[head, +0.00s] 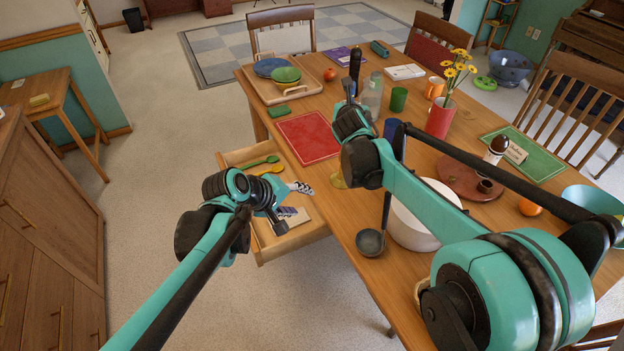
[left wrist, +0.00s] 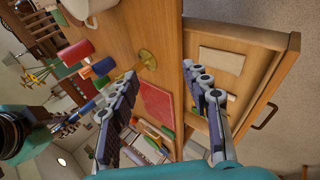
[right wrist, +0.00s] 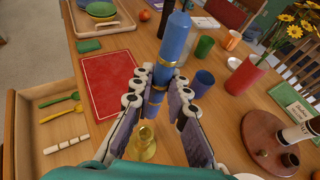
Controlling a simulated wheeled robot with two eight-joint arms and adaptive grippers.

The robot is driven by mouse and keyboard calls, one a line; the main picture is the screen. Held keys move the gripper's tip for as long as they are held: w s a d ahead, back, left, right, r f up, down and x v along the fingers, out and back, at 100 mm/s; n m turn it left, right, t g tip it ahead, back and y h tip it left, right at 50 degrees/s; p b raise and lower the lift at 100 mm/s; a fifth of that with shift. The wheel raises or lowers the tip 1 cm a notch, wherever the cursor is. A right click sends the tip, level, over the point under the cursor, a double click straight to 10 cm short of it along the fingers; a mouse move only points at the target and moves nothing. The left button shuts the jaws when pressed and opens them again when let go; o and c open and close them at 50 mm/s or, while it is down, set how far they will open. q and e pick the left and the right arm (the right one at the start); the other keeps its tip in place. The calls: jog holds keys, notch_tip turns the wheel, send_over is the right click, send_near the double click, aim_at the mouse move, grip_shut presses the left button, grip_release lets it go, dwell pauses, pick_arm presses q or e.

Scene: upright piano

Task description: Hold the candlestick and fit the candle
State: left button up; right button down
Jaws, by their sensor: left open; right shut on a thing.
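A brass-coloured candlestick (left wrist: 147,59) stands on the table near its drawer edge. In the head view it (head: 338,181) is partly hidden by my right arm. In the right wrist view it (right wrist: 143,145) shows below the held candle. My left gripper (left wrist: 160,74) is open and empty; the candlestick shows just beyond its fingertips, apart from them. In the head view my left gripper (head: 288,207) hovers over the open drawer. My right gripper (right wrist: 163,76) is shut on a blue candle (right wrist: 175,38) with gold bands. The candle appears above the candlestick; I cannot tell whether they touch.
The open drawer (head: 262,243) holds green and yellow spoons. A red mat (head: 308,138) lies beside the candlestick.

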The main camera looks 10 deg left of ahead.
pick_arm(q)
jog(key=w+f+n+t+h, duration=0.1)
jog(key=w+f+n+h, duration=0.2)
jog(key=w+f+n, duration=0.1)
jog(key=w+f+n+t+h, duration=0.1)
jog(key=w+f+n+h, duration=0.2)
jog(key=w+n, duration=0.3)
jog(key=w+d+f+n+t+h, duration=0.1)
jog(key=w+f+n+h, duration=0.2)
jog(key=w, duration=0.6)
jog(key=shift+w+f+n, duration=0.2)
jog(key=shift+f+n, duration=1)
jog(key=shift+f, duration=0.05)
jog(key=shift+f+n+t+h, duration=0.3)
jog(key=shift+f+n+h, duration=0.05)
jog(key=shift+n+h, duration=0.05)
jog(key=x, duration=1.2)
jog(key=shift+f, duration=0.1)
grip_shut()
